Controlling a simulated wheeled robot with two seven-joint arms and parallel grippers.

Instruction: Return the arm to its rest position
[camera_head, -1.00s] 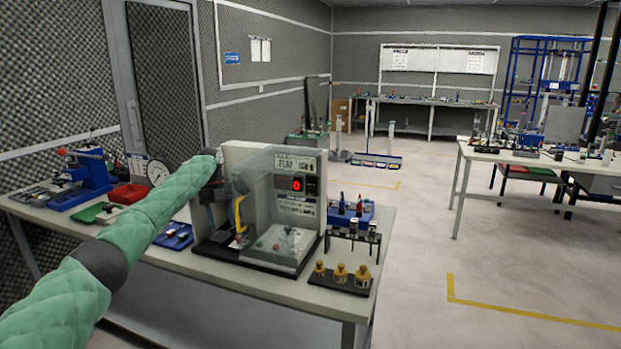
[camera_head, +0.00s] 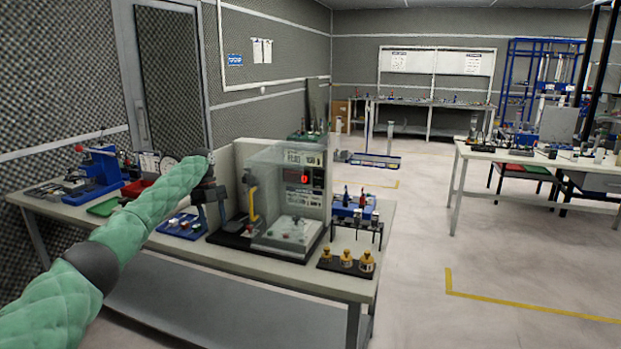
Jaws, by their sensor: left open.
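My left arm (camera_head: 130,232) comes in from the lower left in a green padded sleeve and reaches over the workbench (camera_head: 290,275). Its gripper (camera_head: 211,214) hangs at the arm's end, just left of the instrument with the clear cover (camera_head: 290,185). The gripper is open, and I see nothing between its fingers. It looks apart from the instrument, though its fingertips are small and dark. The instrument's display shows a red 0. My right arm is not in view.
Brass weights (camera_head: 346,258) and a small rack (camera_head: 357,230) stand right of the instrument. A blue tray (camera_head: 181,226), a red bin (camera_head: 137,188) and a blue device (camera_head: 98,172) are on the bench's left part. Open floor (camera_head: 420,235) lies to the right.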

